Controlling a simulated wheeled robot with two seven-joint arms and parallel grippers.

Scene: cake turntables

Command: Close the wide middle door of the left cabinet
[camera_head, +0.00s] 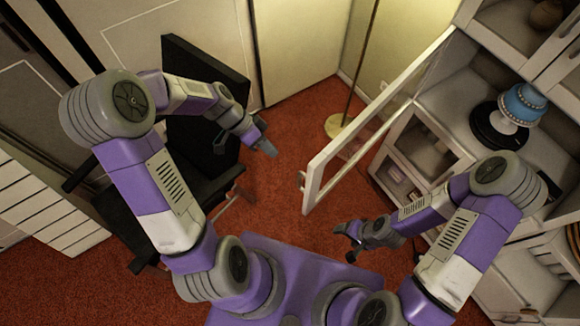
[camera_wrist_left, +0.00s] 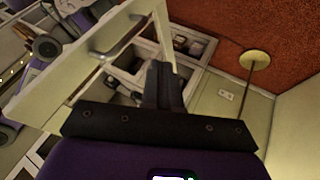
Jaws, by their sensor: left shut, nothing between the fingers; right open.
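The wide door (camera_head: 313,181) has a pale frame around a glass pane and stands swung open from the white cabinet on the right of the head view. A small handle (camera_head: 301,179) is on its free edge. In the left wrist view the door (camera_wrist_left: 62,88) crosses the upper left, with its handle (camera_wrist_left: 110,47). My left gripper (camera_head: 265,147) is shut and empty, left of the door and apart from it in the head view; its fingers also show in the wrist view (camera_wrist_left: 166,68). My right gripper (camera_head: 348,241) is open and empty, below the door's near end.
A floor lamp (camera_head: 340,126) stands on the red carpet beyond the door. A black chair (camera_head: 208,60) is behind my left arm. Carpet is clear between the left gripper and the door.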

